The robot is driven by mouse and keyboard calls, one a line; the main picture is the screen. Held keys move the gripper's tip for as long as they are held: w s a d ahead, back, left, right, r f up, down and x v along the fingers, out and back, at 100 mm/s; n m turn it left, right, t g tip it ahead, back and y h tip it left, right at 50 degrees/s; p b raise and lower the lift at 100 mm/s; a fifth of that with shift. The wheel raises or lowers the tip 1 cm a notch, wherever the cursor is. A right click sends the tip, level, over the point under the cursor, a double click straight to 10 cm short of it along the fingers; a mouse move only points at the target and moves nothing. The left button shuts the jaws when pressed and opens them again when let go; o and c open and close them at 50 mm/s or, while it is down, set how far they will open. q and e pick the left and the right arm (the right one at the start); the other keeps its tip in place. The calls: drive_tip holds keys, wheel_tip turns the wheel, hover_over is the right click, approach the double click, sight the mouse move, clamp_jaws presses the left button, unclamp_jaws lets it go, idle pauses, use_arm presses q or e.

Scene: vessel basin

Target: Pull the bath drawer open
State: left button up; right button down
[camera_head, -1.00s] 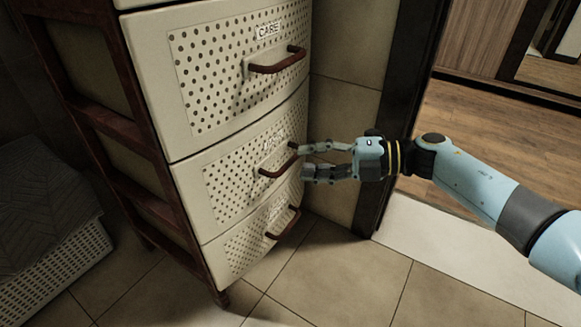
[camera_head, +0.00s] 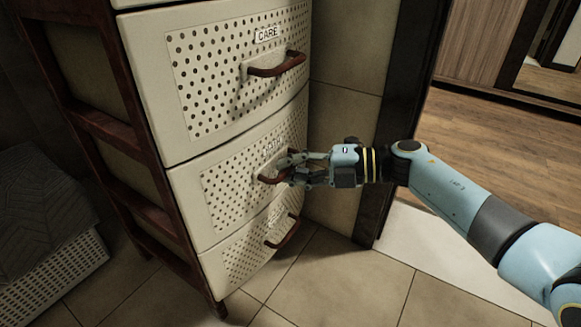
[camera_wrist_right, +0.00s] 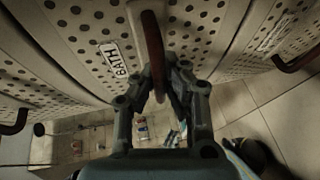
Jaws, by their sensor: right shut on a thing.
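The bath drawer (camera_head: 225,190) is the cream, dotted middle front of the cabinet in the head view. It looks level with the fronts above and below it. Its brown bar handle (camera_head: 266,179) is partly hidden by my right gripper (camera_head: 284,171). In the right wrist view, the BATH label (camera_wrist_right: 112,60) is beside the handle (camera_wrist_right: 153,45). There my right gripper (camera_wrist_right: 160,88) has its fingers on either side of the bar and is shut on it. My left gripper is not in view.
The CARE drawer (camera_head: 220,70) is above, and another handled drawer (camera_head: 245,243) is below. A dark door frame (camera_head: 395,130) stands to the right of the cabinet. A woven basket (camera_head: 55,270) is at the lower left. Tiled floor (camera_head: 335,280) in front is clear.

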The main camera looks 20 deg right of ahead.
drive_tip(key=shift+d, duration=0.1)
idle(0.4)
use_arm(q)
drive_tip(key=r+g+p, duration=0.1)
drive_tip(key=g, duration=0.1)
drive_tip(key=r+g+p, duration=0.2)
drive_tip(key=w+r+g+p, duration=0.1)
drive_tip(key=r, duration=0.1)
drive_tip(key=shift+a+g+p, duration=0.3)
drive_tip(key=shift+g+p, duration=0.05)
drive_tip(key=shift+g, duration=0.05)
use_arm(e)
drive_tip(key=s+d, duration=1.4)
drive_tip(key=s, duration=0.4)
drive_tip(key=shift+s+d, duration=0.15)
drive_tip(key=shift+s, duration=0.05)
drive_tip(key=shift+r, duration=0.1)
drive_tip(key=c, duration=1.4)
unclamp_jaws()
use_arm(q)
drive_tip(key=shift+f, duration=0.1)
use_arm(e)
drive_tip(key=v, duration=1.2)
